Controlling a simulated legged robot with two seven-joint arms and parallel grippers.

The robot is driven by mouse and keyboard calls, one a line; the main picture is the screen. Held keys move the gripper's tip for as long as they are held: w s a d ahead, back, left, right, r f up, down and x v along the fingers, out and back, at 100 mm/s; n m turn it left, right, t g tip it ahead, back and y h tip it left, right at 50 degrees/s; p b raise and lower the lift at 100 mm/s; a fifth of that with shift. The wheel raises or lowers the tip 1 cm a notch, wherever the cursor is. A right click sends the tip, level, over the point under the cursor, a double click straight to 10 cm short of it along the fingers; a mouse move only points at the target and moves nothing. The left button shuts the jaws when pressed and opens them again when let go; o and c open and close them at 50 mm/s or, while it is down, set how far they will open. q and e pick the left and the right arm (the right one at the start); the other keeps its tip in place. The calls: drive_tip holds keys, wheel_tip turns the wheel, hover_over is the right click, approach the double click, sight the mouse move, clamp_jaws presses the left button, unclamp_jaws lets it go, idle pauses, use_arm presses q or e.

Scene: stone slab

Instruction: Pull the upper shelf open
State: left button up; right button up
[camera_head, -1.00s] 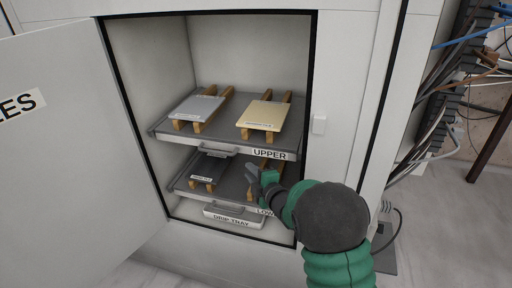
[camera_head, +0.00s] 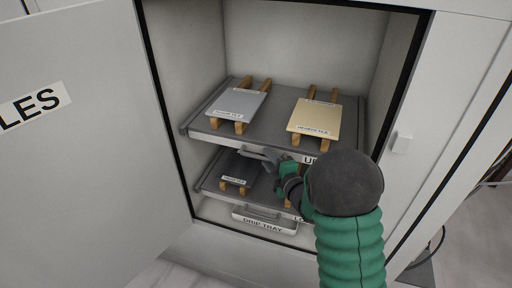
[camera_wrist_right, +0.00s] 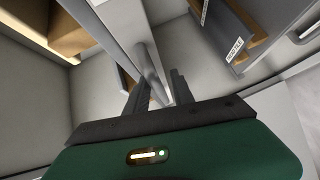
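The upper shelf (camera_head: 276,113) is a grey tray with a white front strip, inside the open cabinet. Its label is partly hidden by my right arm. Its grey handle (camera_head: 252,151) is on the front, left of the label. My right gripper (camera_head: 271,157) is at the right end of this handle. In the right wrist view my gripper (camera_wrist_right: 159,92) has its two fingers apart, with a pale grey bar (camera_wrist_right: 151,72) running between them. I cannot tell whether the fingers touch the bar. My left gripper is not in view.
A grey tile (camera_head: 238,105) and a cream tile (camera_head: 314,119) rest on wooden strips on the upper shelf. Below are a lower shelf (camera_head: 212,183) and a drip tray (camera_head: 264,222). The cabinet door (camera_head: 85,150) stands open at left.

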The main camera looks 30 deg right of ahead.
sight(258, 156)
drive_tip(key=shift+w+a+r, duration=0.1)
drive_tip(key=shift+w+a, duration=1.05)
drive_tip(key=shift+a, duration=0.1)
drive_tip(key=shift+w+d, duration=0.15)
drive_tip(key=shift+d, duration=0.05)
drive_tip(key=shift+c, duration=0.2)
drive_tip(key=shift+d, duration=0.25)
drive_tip(key=shift+c, duration=1.1)
drive_tip(key=shift+s+d, duration=0.15)
drive_tip(key=shift+s, duration=0.2)
clamp_jaws()
drive_tip(key=shift+a+f, duration=0.2)
drive_tip(key=shift+a, duration=0.05)
